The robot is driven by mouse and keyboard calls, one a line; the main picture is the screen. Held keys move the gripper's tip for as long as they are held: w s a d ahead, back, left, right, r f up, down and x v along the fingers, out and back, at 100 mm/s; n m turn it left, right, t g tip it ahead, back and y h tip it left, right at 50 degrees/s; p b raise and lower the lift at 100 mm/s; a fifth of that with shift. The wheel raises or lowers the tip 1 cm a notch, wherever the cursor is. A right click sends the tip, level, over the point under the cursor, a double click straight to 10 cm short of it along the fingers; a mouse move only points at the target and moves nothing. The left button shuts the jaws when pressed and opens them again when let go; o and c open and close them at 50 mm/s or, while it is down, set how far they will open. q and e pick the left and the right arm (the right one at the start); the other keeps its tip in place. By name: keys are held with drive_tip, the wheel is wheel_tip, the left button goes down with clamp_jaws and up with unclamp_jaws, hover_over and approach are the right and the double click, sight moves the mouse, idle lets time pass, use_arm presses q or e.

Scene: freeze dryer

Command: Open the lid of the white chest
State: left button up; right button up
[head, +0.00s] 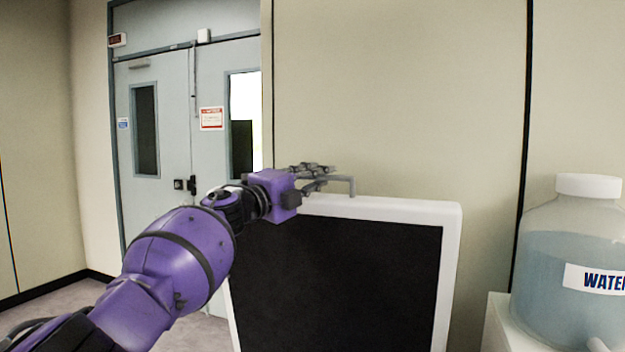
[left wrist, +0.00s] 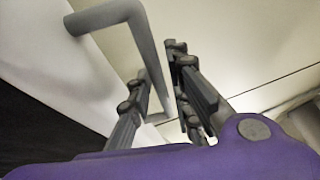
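The lid of the white chest (head: 452,225) stands raised in front of me. It has a white rim around a large dark panel. A thin grey bent handle (head: 352,185) sticks up at its top edge and also shows large in the left wrist view (left wrist: 146,45). My left gripper (head: 318,176) is at the lid's top edge beside the handle. In the left wrist view its fingers (left wrist: 160,98) are apart, with the handle bar running between them; I cannot tell whether they touch it. The chest body is not visible. My right gripper is out of view.
A large water bottle (head: 570,260) with a white cap stands on a white surface (head: 495,325) at the right. A wall panel (head: 400,90) is behind the lid. Grey double doors (head: 155,200) are at the back left, with some bare floor before them.

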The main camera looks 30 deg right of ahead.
use_arm(q)
drive_tip(key=shift+a, duration=0.55)
drive_tip(key=v, duration=1.1)
drive_tip(key=shift+s, duration=0.1)
drive_tip(key=shift+f, duration=0.1)
